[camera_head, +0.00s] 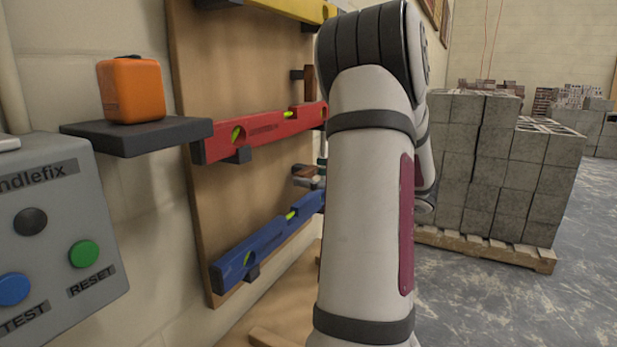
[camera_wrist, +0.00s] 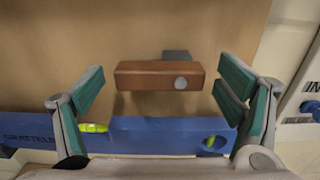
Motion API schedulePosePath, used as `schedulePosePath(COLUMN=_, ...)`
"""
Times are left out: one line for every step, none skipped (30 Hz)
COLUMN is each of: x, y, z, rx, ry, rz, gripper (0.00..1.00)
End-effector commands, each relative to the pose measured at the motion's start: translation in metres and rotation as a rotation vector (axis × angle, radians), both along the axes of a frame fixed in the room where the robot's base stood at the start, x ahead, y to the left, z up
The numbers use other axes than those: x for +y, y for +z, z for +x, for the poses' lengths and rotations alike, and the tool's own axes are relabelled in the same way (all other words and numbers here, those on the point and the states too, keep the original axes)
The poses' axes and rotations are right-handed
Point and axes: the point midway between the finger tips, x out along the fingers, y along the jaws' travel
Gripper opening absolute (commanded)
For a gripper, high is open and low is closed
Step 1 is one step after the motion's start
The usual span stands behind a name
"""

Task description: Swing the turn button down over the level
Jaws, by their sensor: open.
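The wooden turn button (camera_wrist: 148,76) is a short brown bar lying level on the board in the wrist view. A round grey screw head shows near its right end. The blue level (camera_wrist: 160,137) runs across below it, with a gap of bare board between them. My gripper (camera_wrist: 161,88) is open, one finger to each side of the turn button, with nothing between the pads held. My arm hides most of the gripper there.
A red level (camera_head: 265,130) and a yellow level (camera_head: 290,8) hang higher on the wooden board (camera_head: 225,200). A dark shelf (camera_head: 140,137) with an orange box (camera_head: 131,89) and a grey control box (camera_head: 60,230) stand out at left. Grey blocks (camera_head: 490,165) stand at right.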

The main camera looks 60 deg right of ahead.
Motion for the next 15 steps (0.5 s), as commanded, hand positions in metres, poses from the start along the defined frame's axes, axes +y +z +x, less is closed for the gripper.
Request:
schedulePosePath(x=0.0007, y=-0.0002, z=0.0042, rx=0.000, ry=0.002, rz=-0.001, gripper=0.87)
schedulePosePath(x=0.0010, y=-0.0001, z=0.0058, rx=0.000, ry=0.001, rz=-0.001, gripper=0.87)
schedulePosePath(x=0.0011, y=0.0000, z=0.0077, rx=0.000, ry=0.001, rz=-0.001, gripper=0.87)
schedulePosePath(x=0.0012, y=0.0001, z=0.0087, rx=0.000, ry=0.001, rz=-0.001, gripper=0.87)
schedulePosePath(x=0.0012, y=0.0002, z=0.0095, rx=0.000, ry=0.001, rz=-0.001, gripper=0.87)
schedulePosePath(x=0.0012, y=0.0003, z=0.0101, rx=0.000, ry=0.001, rz=-0.001, gripper=0.87)
schedulePosePath(x=0.0012, y=0.0003, z=0.0104, rx=0.000, ry=0.001, rz=-0.001, gripper=0.87)
schedulePosePath(x=0.0012, y=0.0003, z=0.0105, rx=0.000, ry=0.001, rz=-0.001, gripper=0.87)
schedulePosePath(x=0.0011, y=0.0004, z=0.0104, rx=0.000, ry=0.000, rz=-0.001, gripper=0.87)
schedulePosePath(x=0.0011, y=0.0004, z=0.0103, rx=0.000, ry=0.000, rz=-0.001, gripper=0.87)
schedulePosePath(x=0.0011, y=0.0004, z=0.0103, rx=0.000, ry=0.000, rz=-0.001, gripper=0.87)
schedulePosePath(x=0.0011, y=0.0004, z=0.0102, rx=0.000, ry=0.000, rz=-0.001, gripper=0.87)
schedulePosePath(x=0.0011, y=0.0004, z=0.0102, rx=0.000, ry=0.000, rz=-0.001, gripper=0.87)
schedulePosePath(x=0.0011, y=0.0004, z=0.0102, rx=0.000, ry=0.000, rz=-0.001, gripper=0.80)
schedulePosePath(x=0.0011, y=0.0004, z=0.0101, rx=0.000, ry=0.000, rz=-0.001, gripper=0.71)
